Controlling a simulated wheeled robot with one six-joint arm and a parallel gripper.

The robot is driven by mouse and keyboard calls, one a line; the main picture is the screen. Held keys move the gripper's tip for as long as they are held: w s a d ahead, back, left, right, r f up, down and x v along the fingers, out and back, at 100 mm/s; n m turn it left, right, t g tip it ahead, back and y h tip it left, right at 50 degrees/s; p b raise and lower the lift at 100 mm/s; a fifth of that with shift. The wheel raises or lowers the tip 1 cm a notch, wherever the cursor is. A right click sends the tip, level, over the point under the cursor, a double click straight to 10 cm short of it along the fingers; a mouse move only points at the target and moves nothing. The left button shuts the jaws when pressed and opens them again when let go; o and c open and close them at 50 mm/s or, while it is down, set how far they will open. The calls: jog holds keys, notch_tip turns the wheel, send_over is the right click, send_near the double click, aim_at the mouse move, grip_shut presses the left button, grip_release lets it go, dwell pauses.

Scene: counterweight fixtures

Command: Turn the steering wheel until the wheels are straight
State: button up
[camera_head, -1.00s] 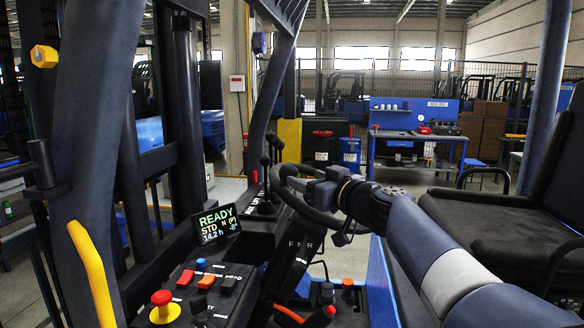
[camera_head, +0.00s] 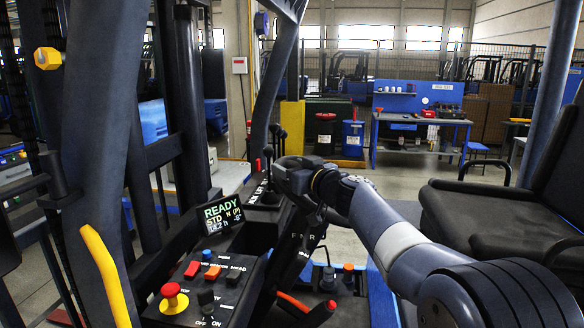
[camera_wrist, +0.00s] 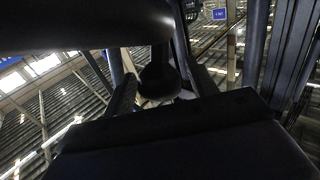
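The dark steering wheel (camera_head: 284,186) is on the console at the middle of the head view, seen nearly edge-on and largely hidden by my arm. My gripper (camera_head: 298,174) is at the wheel's rim; its fingertips cannot be made out there. In the wrist view a thick dark bar crosses the top, and two dark finger-like parts of my gripper (camera_wrist: 160,88) stand either side of a dark rounded shape. Whether they clamp it is unclear. The display (camera_head: 222,216) reads READY, STD and N (P), with a small angle reading that is hard to read. The road wheels are out of view.
A panel with a red mushroom button (camera_head: 173,292) and several switches is left of the wheel. Dark mast posts and a yellow handle (camera_head: 107,272) are at the left. A black seat (camera_head: 490,215) is at the right. A blue workbench (camera_head: 420,118) stands behind.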

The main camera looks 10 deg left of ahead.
aim_at(332, 213)
grip_shut()
jog(key=shift+f, duration=0.1)
dwell(0.3)
jog(key=shift+s+d+b, duration=0.1)
jog(key=shift+b, duration=0.3)
